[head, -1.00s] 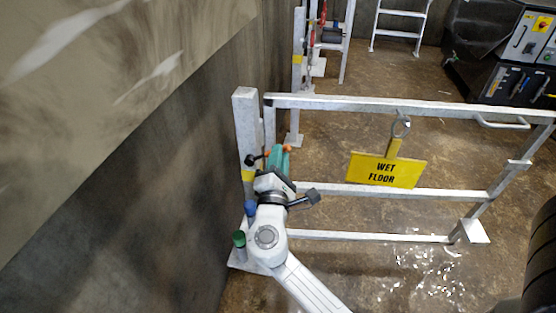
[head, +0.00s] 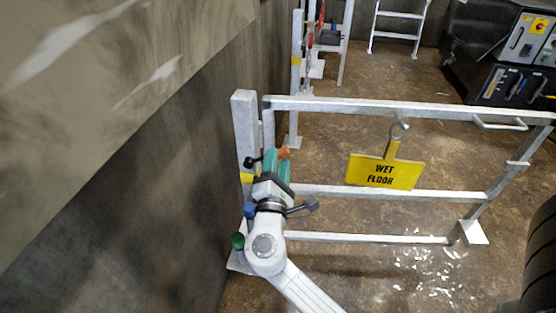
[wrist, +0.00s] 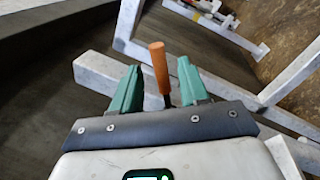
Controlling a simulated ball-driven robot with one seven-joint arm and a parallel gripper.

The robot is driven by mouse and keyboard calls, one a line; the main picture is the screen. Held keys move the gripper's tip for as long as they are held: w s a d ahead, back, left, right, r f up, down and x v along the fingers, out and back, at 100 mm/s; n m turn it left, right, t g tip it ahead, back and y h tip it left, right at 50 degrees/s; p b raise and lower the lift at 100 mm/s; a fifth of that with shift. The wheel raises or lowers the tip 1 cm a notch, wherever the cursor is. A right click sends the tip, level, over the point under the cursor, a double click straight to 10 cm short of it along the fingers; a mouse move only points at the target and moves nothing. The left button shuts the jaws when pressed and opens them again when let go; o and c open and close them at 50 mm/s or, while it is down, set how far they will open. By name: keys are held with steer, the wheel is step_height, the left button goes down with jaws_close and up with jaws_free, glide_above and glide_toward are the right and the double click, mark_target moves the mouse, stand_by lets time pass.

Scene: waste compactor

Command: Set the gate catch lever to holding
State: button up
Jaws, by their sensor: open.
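An orange lever handle (wrist: 158,68) on a dark stem stands between the green fingers of my gripper (wrist: 157,82) in the wrist view. It is probably the gate catch lever. The fingers are open, with a visible gap on each side of the handle. In the head view my gripper (head: 277,165) is beside the gate post (head: 244,120), at the left end of the metal gate (head: 390,104). An orange tip (head: 283,152) shows just beyond the fingers. My gripper hides the rest of the catch, and I cannot read the lever's setting.
A yellow wet floor sign (head: 386,171) hangs from the gate. A concrete wall (head: 190,190) stands close on the left. Near the post are a black knob (head: 250,162), a blue knob (head: 249,209) and a green knob (head: 238,240). A control panel (head: 520,60) stands at the back right.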

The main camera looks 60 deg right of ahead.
steer(key=p+v, duration=0.1)
steer(key=v, duration=0.8)
steer(key=shift+s+a, duration=0.15)
steer(key=shift+a, duration=0.15)
steer(key=shift+f, duration=0.1)
